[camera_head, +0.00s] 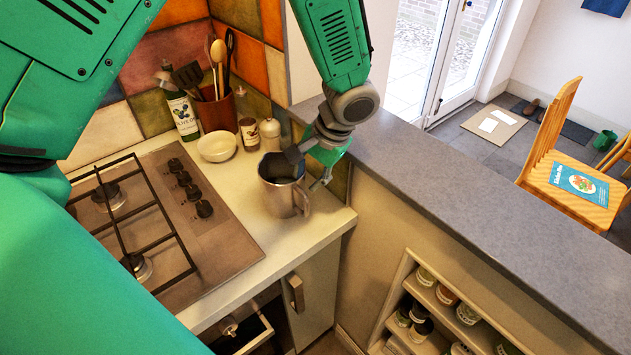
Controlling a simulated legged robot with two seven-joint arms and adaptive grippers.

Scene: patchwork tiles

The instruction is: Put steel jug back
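The steel jug (278,197) stands upright on the pale worktop, near its right end, with its handle on the right side. My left gripper (305,172) is over the jug's right rim. A dark finger part lies at or over the jug's mouth, and the other finger hangs outside, to the right of the rim and above the handle. The fingers look spread, with a gap between them. The gripper covers part of the rim, and I cannot tell whether it touches the jug. My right gripper is not in view.
A gas hob (165,222) is left. A raised grey ledge (440,175) runs along the right. Worktop before the jug is clear.

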